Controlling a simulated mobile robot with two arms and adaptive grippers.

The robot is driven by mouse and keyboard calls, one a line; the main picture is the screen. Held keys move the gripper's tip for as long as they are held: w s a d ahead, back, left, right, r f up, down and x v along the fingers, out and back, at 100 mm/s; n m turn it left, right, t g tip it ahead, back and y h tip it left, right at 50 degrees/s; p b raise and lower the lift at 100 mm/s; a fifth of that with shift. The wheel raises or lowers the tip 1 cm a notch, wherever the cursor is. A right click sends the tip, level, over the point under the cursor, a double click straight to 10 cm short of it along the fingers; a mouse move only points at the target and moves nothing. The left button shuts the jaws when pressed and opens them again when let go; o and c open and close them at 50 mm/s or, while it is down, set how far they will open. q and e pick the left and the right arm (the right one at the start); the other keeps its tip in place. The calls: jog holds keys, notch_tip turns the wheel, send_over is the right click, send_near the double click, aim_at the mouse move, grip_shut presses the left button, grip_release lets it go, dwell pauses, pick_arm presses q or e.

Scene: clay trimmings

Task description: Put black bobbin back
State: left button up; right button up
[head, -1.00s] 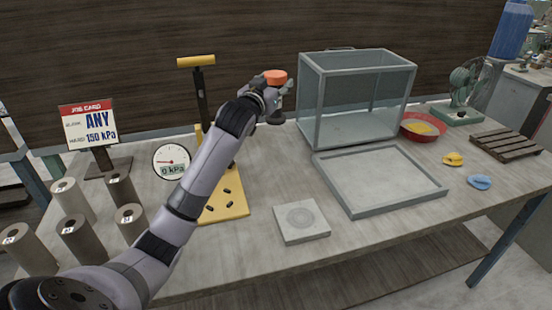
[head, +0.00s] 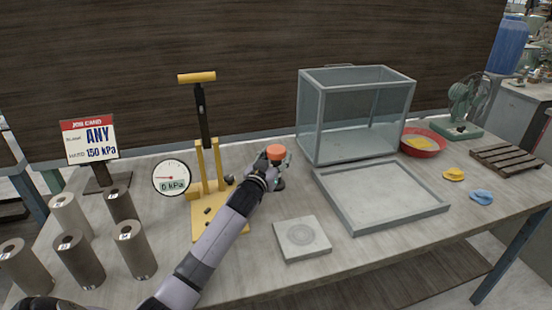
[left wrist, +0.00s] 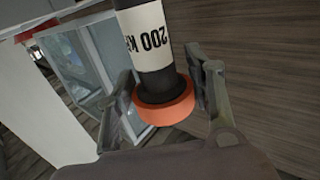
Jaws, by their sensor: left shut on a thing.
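The black bobbin has an orange end (head: 276,152), a dark foot (head: 278,184) and a white label reading "200 k…", the rest cut off, in the left wrist view (left wrist: 150,42). My left gripper (head: 274,164) is shut on it just below the orange end. The bobbin looks upright, low over the table behind the square grey slab; I cannot tell whether its foot touches the table. In the left wrist view the fingers (left wrist: 163,82) stand on both sides of its dark body. My right gripper is not in view.
The yellow press (head: 200,165) and round gauge (head: 171,178) stand left of the bobbin. The grey slab (head: 301,238) lies in front, the shallow tray (head: 400,222) and glass box (head: 355,115) to the right. Several cylinders (head: 80,260) stand at left by the job card (head: 90,142).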

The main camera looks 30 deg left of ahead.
pick_arm(q)
jog(key=o, duration=1.3)
jog(key=shift+s, duration=0.2)
jog(key=shift+p+v, duration=3.05)
jog(key=shift+v, duration=2.8)
